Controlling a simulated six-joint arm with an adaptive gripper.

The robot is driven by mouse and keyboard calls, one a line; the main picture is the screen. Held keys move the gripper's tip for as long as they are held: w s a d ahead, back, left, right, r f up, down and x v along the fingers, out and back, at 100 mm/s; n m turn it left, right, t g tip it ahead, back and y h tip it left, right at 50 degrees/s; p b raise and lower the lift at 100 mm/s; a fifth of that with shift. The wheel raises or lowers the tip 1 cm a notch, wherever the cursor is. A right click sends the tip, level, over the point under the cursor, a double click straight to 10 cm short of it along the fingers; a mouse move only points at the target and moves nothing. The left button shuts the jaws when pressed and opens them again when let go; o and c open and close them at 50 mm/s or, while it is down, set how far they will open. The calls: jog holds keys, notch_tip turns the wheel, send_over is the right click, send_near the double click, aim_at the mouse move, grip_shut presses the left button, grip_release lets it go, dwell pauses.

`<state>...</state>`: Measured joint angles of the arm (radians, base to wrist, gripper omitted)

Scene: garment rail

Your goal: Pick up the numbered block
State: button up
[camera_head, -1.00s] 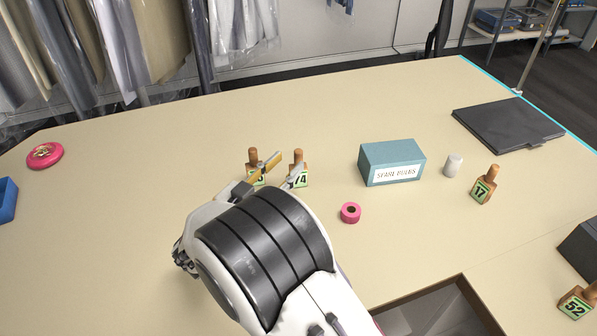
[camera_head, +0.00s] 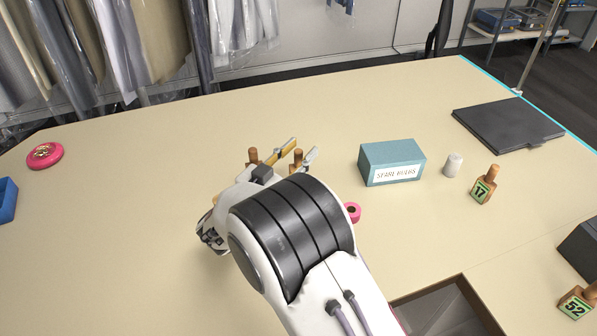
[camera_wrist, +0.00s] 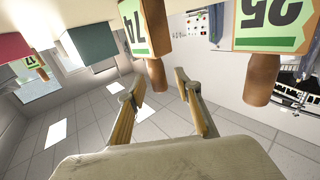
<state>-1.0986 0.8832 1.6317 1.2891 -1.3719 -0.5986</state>
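The numbered block 74 (camera_head: 297,156) stands on the table, with only its wooden knob showing past my gripper in the head view. In the wrist view, which is upside down, block 74 (camera_wrist: 133,28) shows its green label. Its knob points between my fingertips. My gripper (camera_head: 302,149) is open and empty, its two fingers apart (camera_wrist: 157,84); whether they reach around the knob is hard to tell. A second block (camera_head: 253,155), seemingly 25 (camera_wrist: 272,24), stands just left of block 74. Block 17 (camera_head: 484,185) and block 52 (camera_head: 577,301) stand at the right.
A teal spare bulbs box (camera_head: 391,153) and a small white cylinder (camera_head: 453,164) stand right of my gripper. A pink ring (camera_head: 353,211) is partly behind my arm. A black flat case (camera_head: 508,124) lies at the back right. The table's left middle is clear.

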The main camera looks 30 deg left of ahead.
grip_shut()
jog(key=shift+r, duration=0.15)
jog(key=shift+r, duration=4.9)
